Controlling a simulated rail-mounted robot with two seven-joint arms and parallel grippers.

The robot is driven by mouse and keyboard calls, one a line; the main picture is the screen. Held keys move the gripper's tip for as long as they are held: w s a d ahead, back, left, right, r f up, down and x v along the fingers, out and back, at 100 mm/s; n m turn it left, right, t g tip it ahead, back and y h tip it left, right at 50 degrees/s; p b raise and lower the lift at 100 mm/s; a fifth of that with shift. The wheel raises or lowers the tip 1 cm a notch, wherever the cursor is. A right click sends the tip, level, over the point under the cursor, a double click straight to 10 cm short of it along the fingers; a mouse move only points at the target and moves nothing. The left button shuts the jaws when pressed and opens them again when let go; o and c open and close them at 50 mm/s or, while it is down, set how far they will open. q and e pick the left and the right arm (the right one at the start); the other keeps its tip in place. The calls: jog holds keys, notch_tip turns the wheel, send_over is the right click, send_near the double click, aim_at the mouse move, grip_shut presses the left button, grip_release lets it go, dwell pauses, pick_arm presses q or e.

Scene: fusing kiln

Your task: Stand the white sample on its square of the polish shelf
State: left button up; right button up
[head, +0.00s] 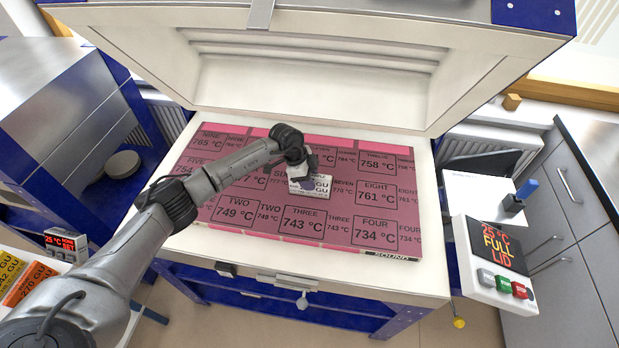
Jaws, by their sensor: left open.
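A white sample (318,188) with dark lettering ending in "GU" is on the pink shelf inside the open kiln, near the middle, between the squares marked SEVEN and THREE. My left gripper (304,178) is right above the sample, at its left part, with its jaws open. The gripper hides part of the sample, and I cannot tell whether they touch. The pink shelf (270,222) carries printed squares with number words and temperatures. I cannot read the word polish on any shelf. My right gripper is out of view.
The kiln lid (310,85) stands open behind the shelf. A control panel (492,258) reading "25 °C FULL LID" is at the right. A round grey disc (122,164) sits in the left-hand blue unit.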

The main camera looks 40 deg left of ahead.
pick_arm(q)
jog(key=p+v, duration=0.1)
jog(key=v, duration=1.1)
